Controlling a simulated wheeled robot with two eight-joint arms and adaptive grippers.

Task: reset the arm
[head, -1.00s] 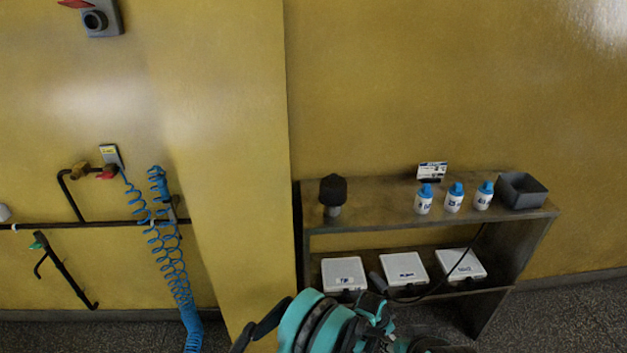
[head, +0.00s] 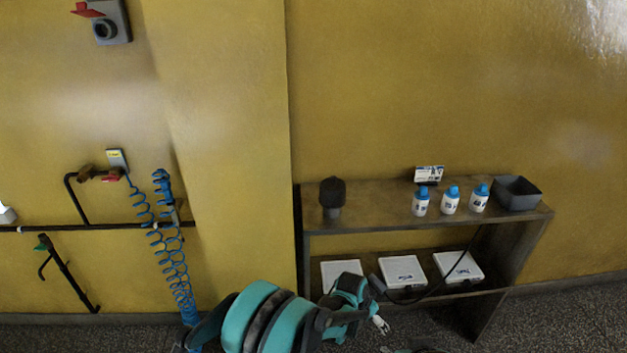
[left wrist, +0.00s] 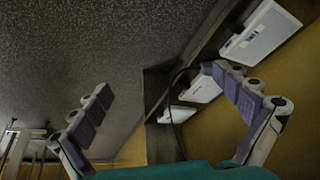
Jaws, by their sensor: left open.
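My left arm (head: 275,320), teal and black, comes in at the bottom of the head view, in front of the shelf's lower left. In the left wrist view my left gripper (left wrist: 160,82) is open. Its two purple-padded fingers are wide apart with nothing between them. In the head view only a small pale part of this gripper shows near the bottom edge. The right gripper is not in view.
A dark shelf (head: 385,220) stands against the yellow wall, with several white-and-blue bottles, a grey bin (head: 517,193) and a black-headed tool (head: 332,192) on top. White boxes (head: 402,271) lie below. A blue coiled hose (head: 172,262) hangs left. Speckled floor (head: 580,310) is clear at right.

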